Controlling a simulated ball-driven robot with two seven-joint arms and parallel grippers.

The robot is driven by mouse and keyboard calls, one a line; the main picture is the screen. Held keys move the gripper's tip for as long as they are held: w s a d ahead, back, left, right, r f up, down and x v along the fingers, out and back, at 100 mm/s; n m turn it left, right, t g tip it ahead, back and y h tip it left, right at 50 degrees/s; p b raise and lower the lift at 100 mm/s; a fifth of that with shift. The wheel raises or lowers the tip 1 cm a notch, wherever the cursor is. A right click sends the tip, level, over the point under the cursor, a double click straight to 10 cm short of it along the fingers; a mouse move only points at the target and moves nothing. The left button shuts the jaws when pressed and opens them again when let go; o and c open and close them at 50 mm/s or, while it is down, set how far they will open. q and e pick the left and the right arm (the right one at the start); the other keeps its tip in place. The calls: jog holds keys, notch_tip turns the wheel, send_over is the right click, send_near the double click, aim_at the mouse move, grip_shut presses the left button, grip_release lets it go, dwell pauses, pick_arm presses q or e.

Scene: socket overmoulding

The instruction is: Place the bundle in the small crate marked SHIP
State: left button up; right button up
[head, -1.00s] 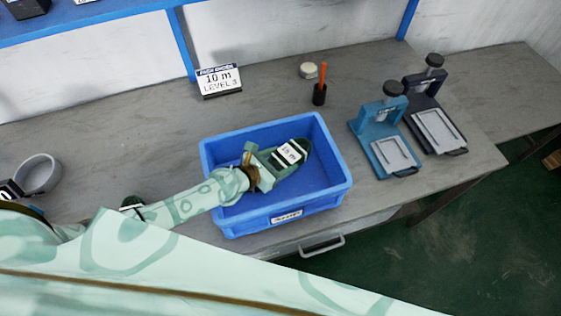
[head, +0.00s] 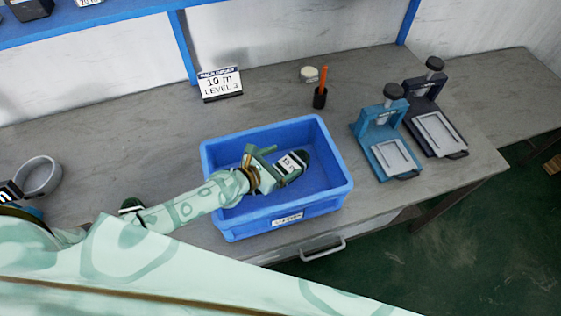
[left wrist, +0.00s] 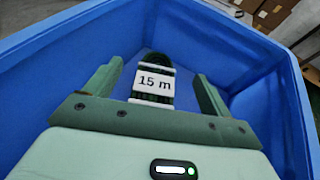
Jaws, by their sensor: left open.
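The bundle (head: 304,160) is dark green with a white band reading 15 m. It lies inside the blue crate (head: 285,207), whose small white front label is too blurred to read surely. My left gripper (head: 275,160) reaches down into the crate and is open at the bundle's near end. In the left wrist view the bundle (left wrist: 157,62) lies between the two spread fingers (left wrist: 155,90), with a gap on each side. The crate's blue walls (left wrist: 50,60) surround them there. My right gripper is not in view.
A blue press-like fixture (head: 385,140) and a dark one (head: 435,125) stand right of the crate. A grey ring (head: 40,176) lies at left.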

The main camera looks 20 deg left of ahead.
pick_arm(q)
jog(key=shift+s+d+f, duration=0.15)
jog(key=shift+s+f, duration=0.4)
jog(key=shift+f, duration=0.05)
jog(key=shift+w+r+p, duration=0.15)
jog(key=shift+r+p, duration=0.3)
jog(key=shift+p, duration=0.2)
jog(key=v, duration=0.4)
jog(key=p+v, duration=0.1)
jog(key=v, duration=0.2)
jog(key=shift+w+r, duration=0.2)
jog(key=shift+r, duration=0.05)
jog(key=shift+a+r, duration=0.1)
jog(key=shift+a, duration=0.15)
